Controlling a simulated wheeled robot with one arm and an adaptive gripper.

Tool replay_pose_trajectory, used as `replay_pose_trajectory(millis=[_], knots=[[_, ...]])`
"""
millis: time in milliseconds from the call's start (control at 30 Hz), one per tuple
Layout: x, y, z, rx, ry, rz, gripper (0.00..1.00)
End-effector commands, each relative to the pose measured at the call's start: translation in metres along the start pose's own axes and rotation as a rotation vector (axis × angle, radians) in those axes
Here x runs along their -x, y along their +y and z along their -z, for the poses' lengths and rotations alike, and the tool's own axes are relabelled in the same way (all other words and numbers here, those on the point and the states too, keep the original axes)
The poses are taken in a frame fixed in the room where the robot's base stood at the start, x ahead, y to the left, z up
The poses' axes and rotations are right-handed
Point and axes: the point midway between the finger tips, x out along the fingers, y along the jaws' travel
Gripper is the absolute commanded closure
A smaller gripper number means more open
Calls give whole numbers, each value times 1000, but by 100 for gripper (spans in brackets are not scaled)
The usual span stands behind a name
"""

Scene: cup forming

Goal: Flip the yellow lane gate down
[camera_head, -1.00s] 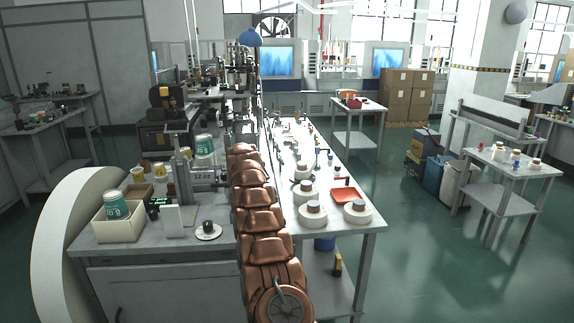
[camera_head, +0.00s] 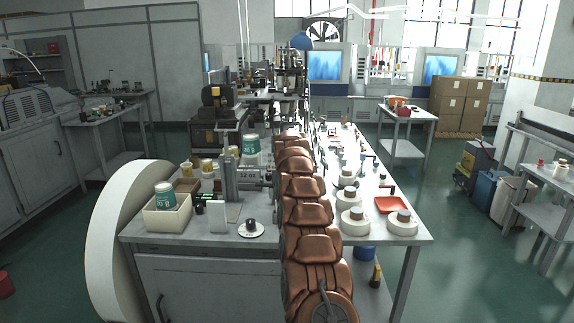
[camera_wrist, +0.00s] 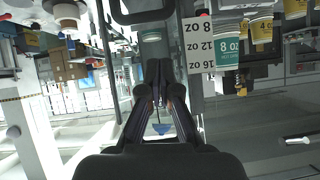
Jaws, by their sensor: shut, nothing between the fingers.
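My gripper (camera_wrist: 160,82) shows in the wrist view with its two dark fingers together and nothing between them. Its tips are near a dark bar and a vertical glass-like edge. A white size label (camera_wrist: 198,45) reading 8, 12 and 16 oz is right of the fingertips. In the head view my copper arm hides the gripper. A grey upright machine (camera_head: 232,170) with a 12 oz marking stands on the bench left of the arm. I cannot make out the yellow lane gate in either view.
A green 8 oz cup (camera_head: 165,194) sits in a cream bin (camera_head: 168,217) at the bench's left. Another green cup (camera_head: 250,144) stands behind the machine. A round white dish (camera_head: 250,229), white rolls (camera_head: 402,223) and a red tray (camera_head: 392,204) stand near the arm.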

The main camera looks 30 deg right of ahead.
Motion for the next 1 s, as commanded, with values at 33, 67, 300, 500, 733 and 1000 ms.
replay_pose_trajectory(millis=[33, 67, 300, 500, 733, 1000], knots=[[2, -1, -3, 0, -2, 2, 100], [4, 0, -2, -1, -2, 1, 100], [22, 0, -2, -1, -2, 0, 100], [40, -1, -1, -2, -1, 1, 100], [59, -2, -2, 0, -2, 1, 100], [74, -3, -1, -1, -1, -1, 100]])
